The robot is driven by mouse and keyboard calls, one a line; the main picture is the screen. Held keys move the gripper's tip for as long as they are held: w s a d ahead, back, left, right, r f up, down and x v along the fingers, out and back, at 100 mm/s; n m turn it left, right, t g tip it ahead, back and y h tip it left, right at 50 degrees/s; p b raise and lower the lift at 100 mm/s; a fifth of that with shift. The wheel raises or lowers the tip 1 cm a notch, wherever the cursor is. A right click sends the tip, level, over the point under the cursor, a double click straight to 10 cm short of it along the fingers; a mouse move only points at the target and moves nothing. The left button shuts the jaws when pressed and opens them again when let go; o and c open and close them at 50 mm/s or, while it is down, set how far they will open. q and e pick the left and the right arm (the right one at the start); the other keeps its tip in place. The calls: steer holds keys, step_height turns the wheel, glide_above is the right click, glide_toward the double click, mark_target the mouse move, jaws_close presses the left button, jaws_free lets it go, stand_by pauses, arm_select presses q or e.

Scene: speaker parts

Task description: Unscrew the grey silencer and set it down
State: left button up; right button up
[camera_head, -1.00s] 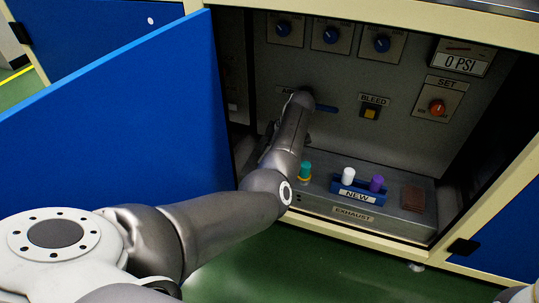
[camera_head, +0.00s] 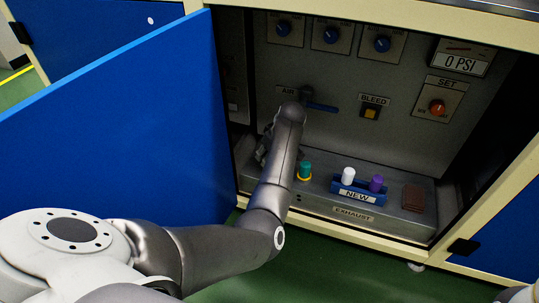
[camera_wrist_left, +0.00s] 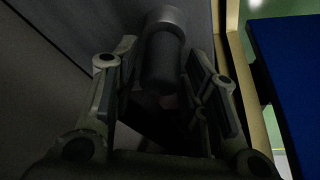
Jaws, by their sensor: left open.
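A dark grey cylinder (camera_wrist_left: 165,45), which looks like the grey silencer, stands between the fingers of my left gripper (camera_wrist_left: 162,72) in the left wrist view. The fingers are open, one on each side of it; I cannot tell whether either touches it. In the head view my left gripper (camera_head: 263,146) is low inside the cabinet, mostly hidden behind my own wrist, left of the teal fitting. The silencer is hidden there. My right gripper is not in view.
A teal fitting (camera_head: 305,169) with a yellow ring stands on the grey exhaust block (camera_head: 318,207). A blue NEW rack (camera_head: 346,187) holds a white and a purple piece. A brown pad (camera_head: 413,198) lies right. The open blue door (camera_head: 110,120) stands left; a blue-handled AIR valve (camera_head: 321,107) is above.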

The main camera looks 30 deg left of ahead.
arm_select(q)
steer(key=m, duration=0.2)
steer(key=m+t, duration=0.1)
steer(key=m, duration=0.1)
steer(key=shift+t+h, duration=0.3)
steer(key=c, duration=0.6)
steer(key=shift+o, duration=0.2)
steer(key=n+g, duration=0.1)
steer(key=n, duration=0.1)
steer(key=n+g, duration=0.1)
steer(key=n, duration=0.2)
steer(key=shift+y, duration=0.4)
steer(key=n+g, duration=0.2)
steer(key=n, duration=0.4)
steer(key=shift+n, duration=0.3)
steer(key=o, duration=0.6)
steer(key=shift+g, duration=0.3)
steer(key=shift+c, duration=0.2)
